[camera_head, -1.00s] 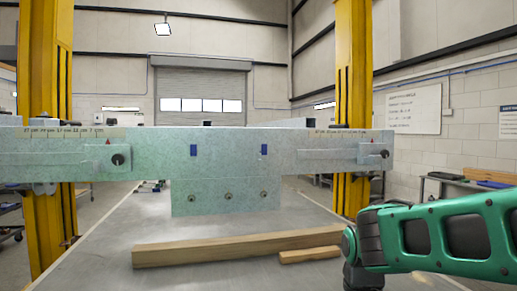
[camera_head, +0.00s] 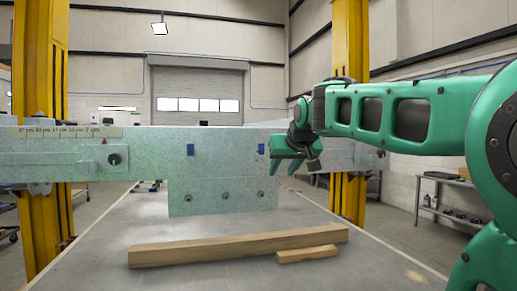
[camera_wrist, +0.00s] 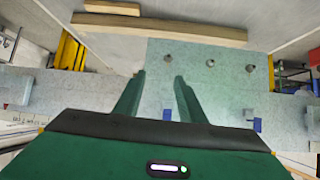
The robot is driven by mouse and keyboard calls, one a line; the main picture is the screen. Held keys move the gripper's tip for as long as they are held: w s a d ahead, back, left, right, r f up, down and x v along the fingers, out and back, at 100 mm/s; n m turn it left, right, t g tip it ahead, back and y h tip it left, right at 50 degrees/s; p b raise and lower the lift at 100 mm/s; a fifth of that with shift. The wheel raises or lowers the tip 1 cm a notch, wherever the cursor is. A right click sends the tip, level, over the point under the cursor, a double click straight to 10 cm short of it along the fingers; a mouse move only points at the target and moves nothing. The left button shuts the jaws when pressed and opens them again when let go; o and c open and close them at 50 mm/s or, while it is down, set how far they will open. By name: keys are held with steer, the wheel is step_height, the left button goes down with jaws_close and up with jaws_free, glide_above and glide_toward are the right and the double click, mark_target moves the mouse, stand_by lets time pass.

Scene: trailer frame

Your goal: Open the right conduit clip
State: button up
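Two small blue clips sit on the speckled pale green frame (camera_head: 225,170) in the head view. The right clip (camera_head: 261,148) is just left of my gripper (camera_head: 282,164), and the left clip (camera_head: 190,149) is farther left. The wrist view is upside down; there the right clip (camera_wrist: 167,114) shows between the finger bases and the left clip (camera_wrist: 257,125) farther right. My gripper (camera_wrist: 159,77) is open and empty, its fingers spread in front of the frame and apart from the clip as far as I can see. Whether the clips are open is too small to tell.
A long wooden beam (camera_head: 235,246) and a short wood block (camera_head: 307,254) lie on the grey surface below. Yellow posts stand at left (camera_head: 40,120) and right (camera_head: 353,110).

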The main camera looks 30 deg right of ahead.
mark_target(260, 149)
steer(key=w+a+r+n+t, duration=0.1)
steer(key=w+r+t, duration=0.3)
steer(key=r, duration=0.7)
steer(key=shift+g, duration=0.7)
steer(key=x, duration=1.1)
steer(key=shift+w, duration=0.45)
steer(key=shift+a, duration=0.1)
jaws_close()
